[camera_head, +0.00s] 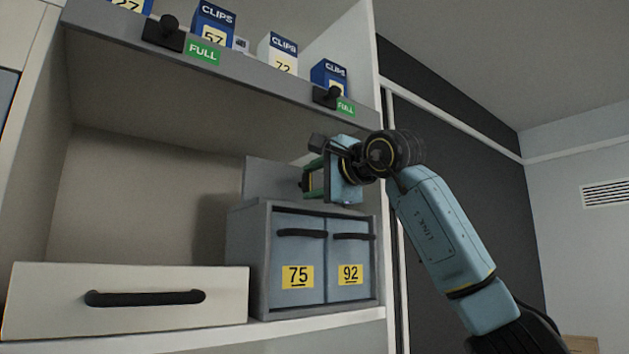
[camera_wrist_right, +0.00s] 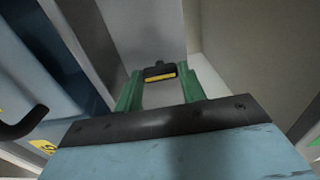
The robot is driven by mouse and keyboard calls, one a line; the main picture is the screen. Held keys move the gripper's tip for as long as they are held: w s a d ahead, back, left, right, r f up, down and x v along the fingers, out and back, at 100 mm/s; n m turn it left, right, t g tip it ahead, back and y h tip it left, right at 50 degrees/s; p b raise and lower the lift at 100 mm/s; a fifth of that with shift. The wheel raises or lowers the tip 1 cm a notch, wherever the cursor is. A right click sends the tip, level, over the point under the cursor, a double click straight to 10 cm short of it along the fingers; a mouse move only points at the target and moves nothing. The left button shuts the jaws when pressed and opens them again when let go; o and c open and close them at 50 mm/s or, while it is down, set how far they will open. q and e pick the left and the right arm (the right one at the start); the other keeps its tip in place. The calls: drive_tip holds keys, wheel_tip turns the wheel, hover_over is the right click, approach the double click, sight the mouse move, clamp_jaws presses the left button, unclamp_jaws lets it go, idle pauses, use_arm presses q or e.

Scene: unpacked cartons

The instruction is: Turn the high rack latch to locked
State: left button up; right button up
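My right gripper (camera_head: 312,180) is just above the grey rack (camera_head: 251,260) with the two blue bins, pointing left, near the upright grey panel (camera_head: 265,177). In the right wrist view, its two green fingers (camera_wrist_right: 160,92) stand apart with a gap between them. A small black latch-like piece with a yellow strip (camera_wrist_right: 160,72) shows in line with that gap, at or beyond the fingertips; I cannot tell whether they touch it. It is hidden in the head view, and its locked or unlocked setting cannot be read. My left gripper is not in view.
A grey shelf edge (camera_head: 260,72) overhead carries black knobs, green FULL labels and several CLIPS boxes. Bins marked 75 (camera_head: 298,257) and 92 (camera_head: 345,255) have black handles. A white drawer (camera_head: 60,292) stands left. Open shelf space lies above it.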

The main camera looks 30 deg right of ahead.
drive_tip(key=shift+m, duration=0.3)
drive_tip(key=m+p, duration=0.1)
drive_tip(key=m, duration=0.2)
drive_tip(key=shift+m, duration=0.3)
drive_tip(key=m, duration=0.9)
drive_tip(key=shift+m, duration=0.4)
drive_tip(key=shift+m+b, duration=0.4)
drive_tip(key=shift+m, duration=1.6)
drive_tip(key=o, duration=0.7)
